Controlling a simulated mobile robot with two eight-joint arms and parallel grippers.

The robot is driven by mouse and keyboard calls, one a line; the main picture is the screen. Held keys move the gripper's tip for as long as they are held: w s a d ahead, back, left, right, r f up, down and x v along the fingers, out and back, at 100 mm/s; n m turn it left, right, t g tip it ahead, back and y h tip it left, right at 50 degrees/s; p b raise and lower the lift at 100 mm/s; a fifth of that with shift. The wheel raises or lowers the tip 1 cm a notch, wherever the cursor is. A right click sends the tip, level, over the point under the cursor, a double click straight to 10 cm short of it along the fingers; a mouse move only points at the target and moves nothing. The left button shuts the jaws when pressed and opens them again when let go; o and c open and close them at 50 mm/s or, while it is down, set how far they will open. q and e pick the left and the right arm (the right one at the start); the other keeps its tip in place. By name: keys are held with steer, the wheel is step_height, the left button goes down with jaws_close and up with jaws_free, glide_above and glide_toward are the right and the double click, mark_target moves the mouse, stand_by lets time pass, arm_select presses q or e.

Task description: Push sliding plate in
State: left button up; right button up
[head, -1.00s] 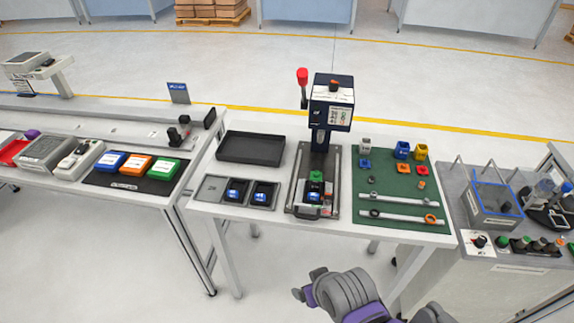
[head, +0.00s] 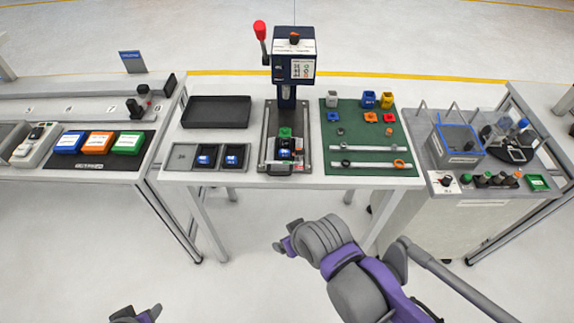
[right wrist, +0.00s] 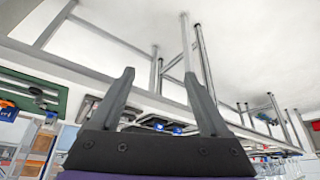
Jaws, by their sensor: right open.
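The sliding plate (head: 265,165) lies on the rails of the press (head: 294,68), at the front of the white table, with its dark handle at the table's front edge. A green and dark fixture with a blue part (head: 285,148) sits on it. My right gripper (head: 281,246) is in front of the table and below the plate, apart from it. In the right wrist view my right gripper (right wrist: 158,85) has its two fingers spread with nothing between them. My left gripper (head: 140,312) shows only partly at the bottom edge; its jaws are unclear.
A black tray (head: 216,112) and a grey tray with blue parts (head: 180,165) stand left of the press. A green mat (head: 370,175) with small colored parts and two rails lies right of it. The press has a red-knobbed lever (head: 260,32). The floor in front is clear.

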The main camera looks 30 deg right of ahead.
stand_by(0.3)
steer(key=shift+f, duration=0.1)
steer(key=shift+c, duration=1.3)
steer(key=d+f+h+b, duration=0.1)
steer(key=w+d+f+n+h+b, duration=0.1)
steer(key=f, duration=0.1)
steer(key=d+f+n+g+h+b, duration=0.1)
steer(key=f, duration=0.1)
steer(key=shift+w+b, duration=0.15)
steer(key=shift+b, duration=0.25)
steer(key=shift+c, duration=1.4)
steer(key=w+f+n+t+h+b, duration=0.2)
steer(key=w+n+t+h+b, duration=0.2)
steer(key=w+h+b, duration=0.55)
steer(key=w+a+r+t+h+b, duration=0.2)
steer(key=a+r+t+h, duration=0.1)
steer(key=a+h, duration=0.15)
steer(key=shift+y, duration=0.5)
steer(key=x, duration=1)
steer(key=shift+f, duration=0.1)
arm_select(q)
step_height(320, 180, down, 17)
steer(key=s, duration=0.2)
steer(key=shift+r+g, duration=0.2)
steer(key=shift+g, duration=0.2)
